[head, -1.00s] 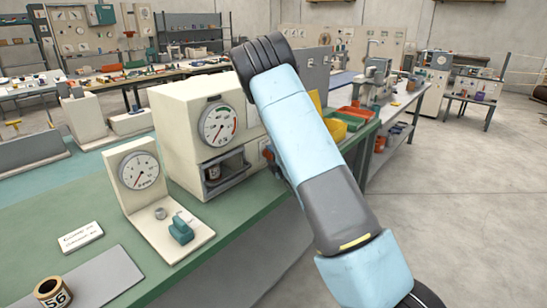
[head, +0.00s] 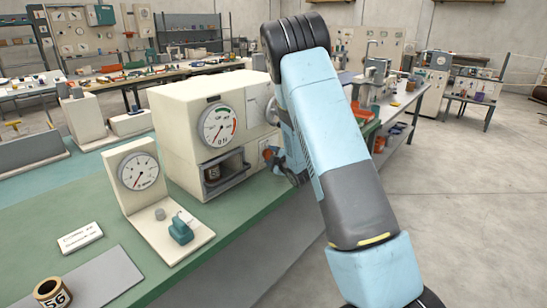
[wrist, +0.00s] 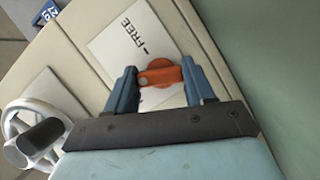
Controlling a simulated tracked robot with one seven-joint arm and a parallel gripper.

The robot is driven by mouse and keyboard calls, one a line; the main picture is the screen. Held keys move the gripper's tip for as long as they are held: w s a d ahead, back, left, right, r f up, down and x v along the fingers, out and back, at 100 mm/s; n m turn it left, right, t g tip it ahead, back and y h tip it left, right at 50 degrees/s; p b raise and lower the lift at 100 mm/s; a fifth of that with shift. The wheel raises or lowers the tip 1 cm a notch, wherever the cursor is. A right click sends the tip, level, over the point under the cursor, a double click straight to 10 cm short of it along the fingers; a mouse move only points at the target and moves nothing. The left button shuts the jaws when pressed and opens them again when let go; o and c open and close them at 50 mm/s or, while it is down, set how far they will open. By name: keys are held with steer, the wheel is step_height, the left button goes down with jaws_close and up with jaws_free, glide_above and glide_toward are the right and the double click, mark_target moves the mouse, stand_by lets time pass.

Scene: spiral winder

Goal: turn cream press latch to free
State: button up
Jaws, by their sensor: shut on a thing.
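The cream press (head: 178,126) stands on the green bench with a round dial and an open bay on its front. Its orange latch (wrist: 160,75) sits on a white plate (wrist: 118,42) marked "FREE" with a short dash beside the word. In the wrist view my gripper (wrist: 158,70) has its blue fingers on either side of the latch's orange bar, shut on it. In the head view my gripper is at the press's right side, partly hidden by my arm, with a bit of the orange latch (head: 268,153) showing.
A white handwheel (wrist: 35,130) is on the same press face, to the left in the wrist view. A cream gauge stand (head: 137,172) with a teal knob is left of the press. Open floor (head: 470,210) lies to the right.

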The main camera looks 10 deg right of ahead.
steer(key=m+g, duration=0.1)
steer(key=m, duration=0.1)
steer(key=m+g+y, duration=0.1)
steer(key=m, duration=0.1)
steer(key=shift+d+m+g+y, duration=0.1)
steer(key=shift+m+g+y, duration=0.2)
steer(key=shift+m, duration=0.1)
steer(key=m+g+y, duration=0.1)
steer(key=m, duration=0.2)
steer(key=shift+w+r+m+g+y, duration=0.1)
steer(key=shift+w+m+g+y, duration=0.05)
steer(key=shift+m+g+y, duration=0.2)
steer(key=shift+m+y, duration=0.25)
steer(key=shift+m, duration=0.1)
steer(key=shift+w+d+r, duration=0.1)
steer(key=shift+r, duration=0.05)
steer(key=o, duration=1)
steer(key=shift+o, duration=0.2)
steer(key=shift+g, duration=0.25)
steer(key=shift+s+d, duration=0.1)
steer(key=shift+s, duration=0.1)
steer(key=v, duration=1.3)
